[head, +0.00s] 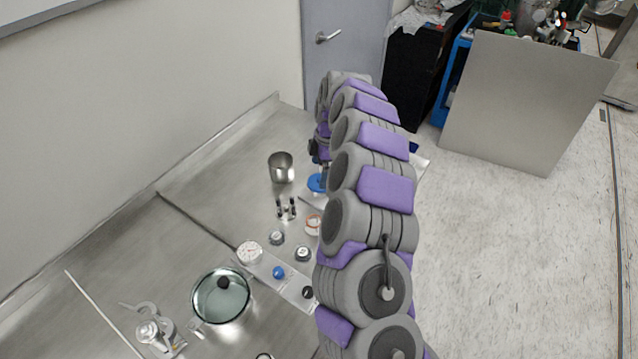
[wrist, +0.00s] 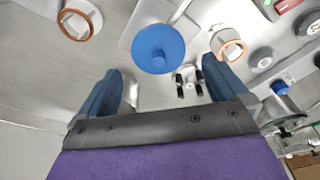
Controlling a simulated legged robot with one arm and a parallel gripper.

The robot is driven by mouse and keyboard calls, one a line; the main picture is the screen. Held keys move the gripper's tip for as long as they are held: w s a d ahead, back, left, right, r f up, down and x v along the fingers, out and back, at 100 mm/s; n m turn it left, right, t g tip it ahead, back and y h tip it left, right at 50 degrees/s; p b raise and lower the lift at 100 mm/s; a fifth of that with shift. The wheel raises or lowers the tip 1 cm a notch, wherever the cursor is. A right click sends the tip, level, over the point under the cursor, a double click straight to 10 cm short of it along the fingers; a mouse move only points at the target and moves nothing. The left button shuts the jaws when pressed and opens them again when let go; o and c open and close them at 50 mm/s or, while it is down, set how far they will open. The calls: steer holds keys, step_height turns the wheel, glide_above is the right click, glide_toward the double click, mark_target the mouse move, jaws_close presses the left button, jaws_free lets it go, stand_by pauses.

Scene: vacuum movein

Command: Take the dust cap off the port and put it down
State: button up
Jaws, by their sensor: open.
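A round blue disc, which looks like the dust cap (wrist: 158,47), faces my wrist camera beyond my fingertips. A metal tube runs from behind it toward the upper right, and the port itself is hidden by the disc. In the head view the blue disc (head: 316,183) shows partly, beside my arm. My gripper (wrist: 162,68) is open, with its two blue fingers apart and nothing between them. The cap lies ahead of the gap, and I see no contact. In the head view my arm hides most of the gripper.
Two fittings with copper rings (wrist: 80,18) (wrist: 228,45) flank the cap. Two small black-topped posts (wrist: 190,82) stand close by. A metal cup (head: 281,168), a glass-topped chamber (head: 220,296) and a panel with a blue knob (head: 278,272) share the steel bench. Bare bench (head: 215,180) lies left of the cup.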

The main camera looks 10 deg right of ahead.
step_height(320, 180, down, 4)
steer(key=shift+w+a+r+b, duration=0.1)
steer(key=shift+a+r+b, duration=0.1)
steer(key=shift+b, duration=0.2)
steer(key=shift+c, duration=0.5)
steer(key=c, duration=0.9)
steer(key=shift+r, duration=0.15)
steer(key=shift+c, duration=0.3)
